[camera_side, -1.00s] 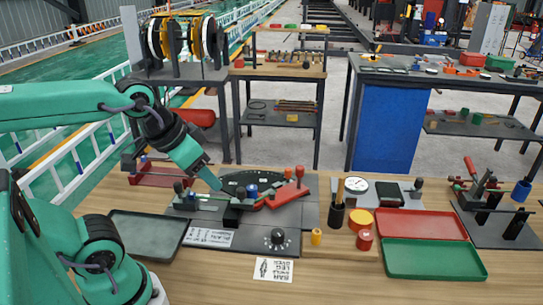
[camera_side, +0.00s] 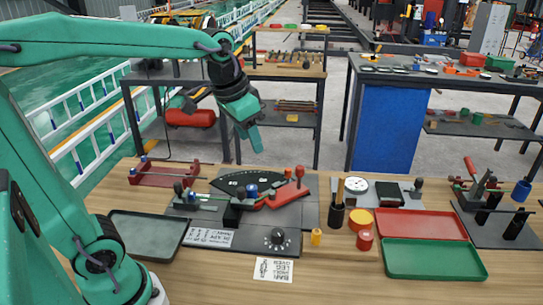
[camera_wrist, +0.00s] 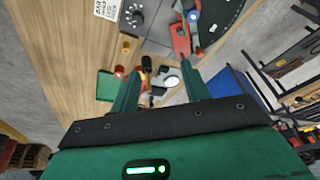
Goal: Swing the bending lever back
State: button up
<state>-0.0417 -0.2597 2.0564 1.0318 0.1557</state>
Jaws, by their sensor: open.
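The bending lever (camera_side: 284,195) is red with upright red knobs and lies over the right part of a black, fan-shaped angle plate (camera_side: 244,182) on the bender. Blue pins stand near its inner end. In the wrist view the lever (camera_wrist: 181,40) shows at the top, beyond the right finger. My gripper (camera_side: 251,137) is raised above and behind the bender, pointing down, apart from the lever. In the wrist view my gripper (camera_wrist: 160,88) has its two green fingers spread with nothing held between them.
A black base with a dial (camera_side: 277,238) is in front. A dark tray (camera_side: 150,233) lies left, and a red tray (camera_side: 422,225) and a green tray (camera_side: 433,259) lie right. A black cup (camera_side: 337,216) and a round gauge (camera_side: 357,186) stand right of the bender.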

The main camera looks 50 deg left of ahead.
jog(key=w+a+f+m+g, duration=0.1)
jog(key=w+a+f+g, duration=0.15)
jog(key=w, duration=0.95)
jog(key=m, duration=0.1)
send_over(300, 167)
jog(key=shift+g, duration=0.45)
jog(key=f, duration=0.7)
jog(key=shift+s+d+f, duration=0.1)
jog(key=shift+s+f, duration=0.15)
jog(key=shift+s, duration=0.05)
jog(key=shift+w+f, duration=0.35)
jog(key=shift+f, duration=0.1)
jog(key=shift+f, duration=3.9)
grip_shut()
